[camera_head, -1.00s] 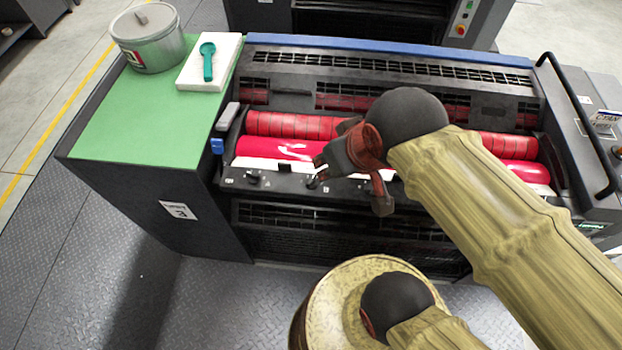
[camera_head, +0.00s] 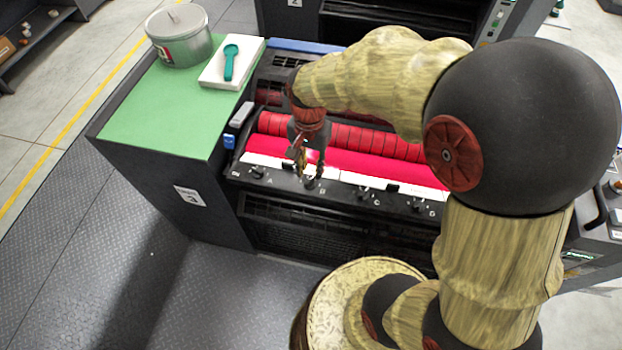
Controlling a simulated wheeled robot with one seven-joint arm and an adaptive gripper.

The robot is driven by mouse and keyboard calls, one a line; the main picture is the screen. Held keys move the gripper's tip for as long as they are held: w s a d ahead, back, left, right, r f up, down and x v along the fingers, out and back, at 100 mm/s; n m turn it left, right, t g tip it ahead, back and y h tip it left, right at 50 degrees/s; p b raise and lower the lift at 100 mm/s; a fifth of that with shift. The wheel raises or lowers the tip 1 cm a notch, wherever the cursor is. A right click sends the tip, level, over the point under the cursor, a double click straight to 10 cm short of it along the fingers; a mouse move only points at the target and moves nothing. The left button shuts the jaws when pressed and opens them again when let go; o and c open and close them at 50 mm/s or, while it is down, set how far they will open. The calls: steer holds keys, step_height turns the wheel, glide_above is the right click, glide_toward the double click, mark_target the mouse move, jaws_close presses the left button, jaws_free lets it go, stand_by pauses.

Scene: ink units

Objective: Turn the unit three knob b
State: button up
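Unit three is the dark press unit with a label reading 3 (camera_head: 189,196) on its left front. A row of small dark knobs runs along its front ledge below the red rollers. Knob B (camera_head: 310,184) is the second from the left, with the letter B to its right. My gripper (camera_head: 309,172) points down just above and behind knob B. Its fingers look apart, with some roller colour showing between them. I cannot tell whether the fingertips touch the knob.
Knob A (camera_head: 257,172) is to the left; knob C (camera_head: 363,193) and another knob (camera_head: 417,204) are to the right. The green top (camera_head: 150,125) carries a grey can (camera_head: 180,45) and a white block (camera_head: 215,72) with a teal tool (camera_head: 231,62). My arm covers the unit's right part.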

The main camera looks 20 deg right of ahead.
mark_target(309, 181)
steer(key=shift+w+r+m, duration=0.35)
steer(key=shift+w+m, duration=0.2)
steer(key=shift+m, duration=0.85)
steer(key=shift+f, duration=0.25)
step_height(309, 181, down, 7)
steer(key=shift+f+b, duration=0.15)
steer(key=shift+b, duration=0.5)
steer(key=c, duration=0.3)
steer(key=c, duration=0.4)
jaws_close()
